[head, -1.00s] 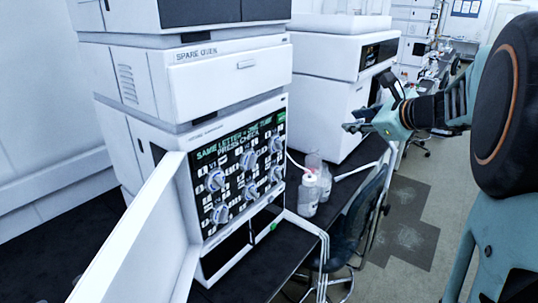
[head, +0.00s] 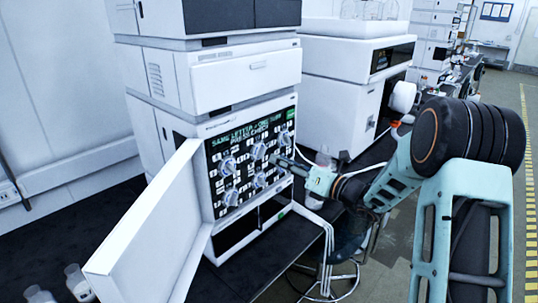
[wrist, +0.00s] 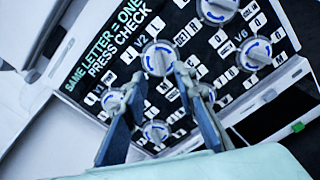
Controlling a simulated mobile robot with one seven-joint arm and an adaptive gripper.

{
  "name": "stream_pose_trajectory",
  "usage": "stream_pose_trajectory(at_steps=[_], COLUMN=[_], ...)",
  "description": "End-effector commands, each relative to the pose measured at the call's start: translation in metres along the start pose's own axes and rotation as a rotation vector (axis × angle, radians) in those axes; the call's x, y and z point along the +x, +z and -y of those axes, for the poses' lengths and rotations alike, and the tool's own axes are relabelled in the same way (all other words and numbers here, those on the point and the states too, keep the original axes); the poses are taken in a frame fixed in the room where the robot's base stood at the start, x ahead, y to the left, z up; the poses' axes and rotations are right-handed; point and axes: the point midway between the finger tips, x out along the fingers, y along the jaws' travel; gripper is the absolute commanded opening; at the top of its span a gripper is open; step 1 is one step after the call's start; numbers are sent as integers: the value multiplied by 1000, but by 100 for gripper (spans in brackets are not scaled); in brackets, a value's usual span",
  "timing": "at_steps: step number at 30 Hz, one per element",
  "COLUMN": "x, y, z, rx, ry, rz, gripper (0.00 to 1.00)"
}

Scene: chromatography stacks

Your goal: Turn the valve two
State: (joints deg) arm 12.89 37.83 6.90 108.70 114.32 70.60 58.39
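The valve panel (head: 272,205) has two rows of three silver knobs. A V1 label sits beside the upper-row left knob (wrist: 112,100). In the head view my gripper (head: 278,160) reaches the panel from the right. The fingers partly hide the lower-row knobs.
The green display (wrist: 95,55) reads about same letter, one turn and press check. An open white door (head: 150,225) stands left of the panel. A bottle (head: 320,178) and white tubing are close to my arm at the right. Small bottles (head: 76,282) stand at front left.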

Motion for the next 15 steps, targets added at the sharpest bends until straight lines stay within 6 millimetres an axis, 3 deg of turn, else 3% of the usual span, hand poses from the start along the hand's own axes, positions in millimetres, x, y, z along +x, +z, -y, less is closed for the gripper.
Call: stream_pose_trajectory(at_steps=[6, 15], x=[38, 54], y=[1, 0], z=[-1, 1], rx=[-3, -3], ry=[0, -2], rz=[-3, -2], gripper=[26, 26])
